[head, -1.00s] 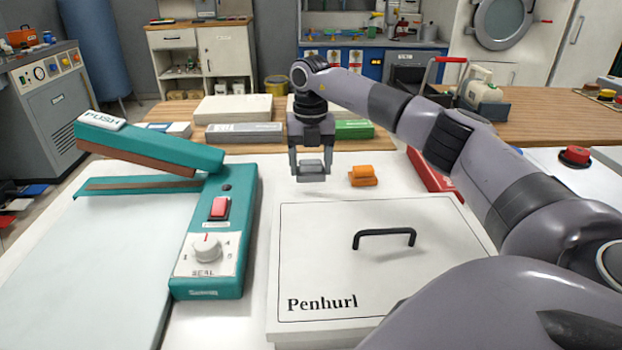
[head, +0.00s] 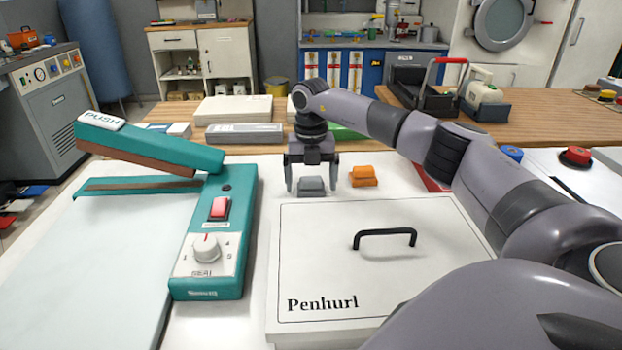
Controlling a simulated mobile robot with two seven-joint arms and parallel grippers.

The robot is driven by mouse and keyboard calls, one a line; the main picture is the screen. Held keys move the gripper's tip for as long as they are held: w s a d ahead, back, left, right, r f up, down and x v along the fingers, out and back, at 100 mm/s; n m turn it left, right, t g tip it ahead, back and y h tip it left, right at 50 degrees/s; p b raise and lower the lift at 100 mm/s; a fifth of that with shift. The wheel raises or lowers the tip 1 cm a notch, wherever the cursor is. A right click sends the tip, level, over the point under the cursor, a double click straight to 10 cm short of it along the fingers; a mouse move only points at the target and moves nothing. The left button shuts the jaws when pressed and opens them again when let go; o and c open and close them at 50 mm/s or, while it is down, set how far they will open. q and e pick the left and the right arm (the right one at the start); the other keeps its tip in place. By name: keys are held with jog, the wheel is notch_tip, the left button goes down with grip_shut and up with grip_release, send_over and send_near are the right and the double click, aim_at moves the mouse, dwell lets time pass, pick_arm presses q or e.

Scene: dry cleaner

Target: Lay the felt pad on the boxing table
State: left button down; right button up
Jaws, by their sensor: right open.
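The grey felt pad (head: 311,187) lies on the white boxing table (head: 272,178), behind the lidded white box. My right gripper (head: 312,184) is open, with one finger on each side of the pad, a small gap showing at both sides. The pad looks like a small block with a raised top. My left gripper is not in view.
An orange block (head: 363,177) sits just right of the pad. The white box (head: 330,250) marked "Penhurl", with a black handle, stands in front. A teal sealer (head: 222,240) is at left. Boxes lie on the wooden table behind.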

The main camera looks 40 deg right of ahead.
aim_at(311, 178)
notch_tip(311, 178, up, 12)
jog(key=p, duration=0.1)
jog(key=shift+r, duration=0.15)
dwell(0.6)
